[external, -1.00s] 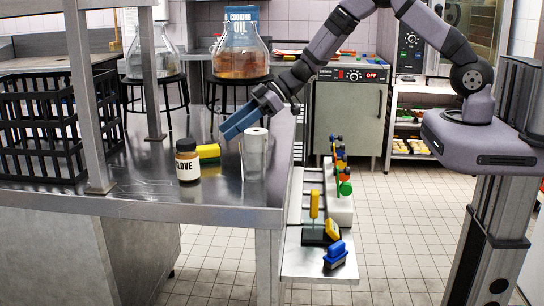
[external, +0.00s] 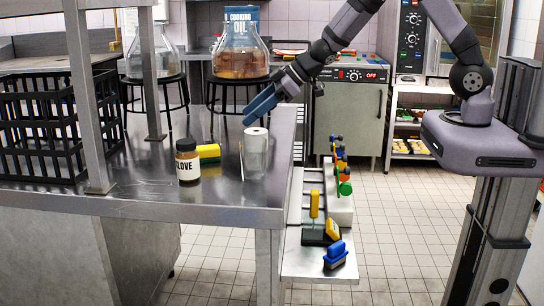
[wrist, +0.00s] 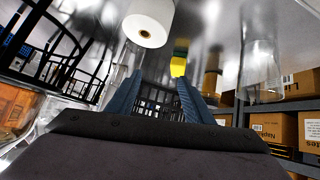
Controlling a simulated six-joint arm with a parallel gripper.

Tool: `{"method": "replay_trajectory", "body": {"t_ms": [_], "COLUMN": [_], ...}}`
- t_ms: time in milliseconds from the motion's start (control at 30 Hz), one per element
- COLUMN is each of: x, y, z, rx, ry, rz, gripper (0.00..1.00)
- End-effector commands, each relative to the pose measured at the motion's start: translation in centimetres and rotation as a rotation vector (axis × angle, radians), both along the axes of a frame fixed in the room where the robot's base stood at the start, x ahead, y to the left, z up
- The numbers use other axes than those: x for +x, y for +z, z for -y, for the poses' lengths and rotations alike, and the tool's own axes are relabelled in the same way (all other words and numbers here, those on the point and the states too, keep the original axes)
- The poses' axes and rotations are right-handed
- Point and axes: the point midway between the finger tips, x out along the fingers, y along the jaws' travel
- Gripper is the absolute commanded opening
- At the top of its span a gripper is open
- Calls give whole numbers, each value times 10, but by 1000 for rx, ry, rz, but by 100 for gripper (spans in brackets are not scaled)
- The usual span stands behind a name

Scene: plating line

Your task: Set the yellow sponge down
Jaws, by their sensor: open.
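The yellow sponge (external: 208,152) lies on the steel table (external: 120,205), just behind and to the right of the jar labelled CLOVE (external: 188,162). The jar hides part of it. In the wrist view the sponge (wrist: 178,66) shows as a yellow block with a green part, beyond the fingertips. My gripper (external: 262,104) has blue fingers and is above the table, up and to the right of the sponge and apart from it. In the wrist view the fingers (wrist: 158,90) are spread with nothing between them.
A black crate (external: 45,130) and a shelf post (external: 82,95) are on the left. The table's front is clear.

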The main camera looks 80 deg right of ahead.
Motion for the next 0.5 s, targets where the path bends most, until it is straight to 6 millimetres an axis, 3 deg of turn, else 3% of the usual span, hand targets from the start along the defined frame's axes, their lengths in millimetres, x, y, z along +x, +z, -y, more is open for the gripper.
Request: {"method": "replay_trajectory", "body": {"t_ms": [167,233,400,500], "x": [-83,-127,-234,-280], "y": [0,-6,-20,-23], "z": [-6,-16,-54,-76], "rx": [-80,-84,-40,-1], "ry": [-178,-224,-255,-242], "rz": [-213,-330,-608,-730], "gripper": [47,47,47,47]}}
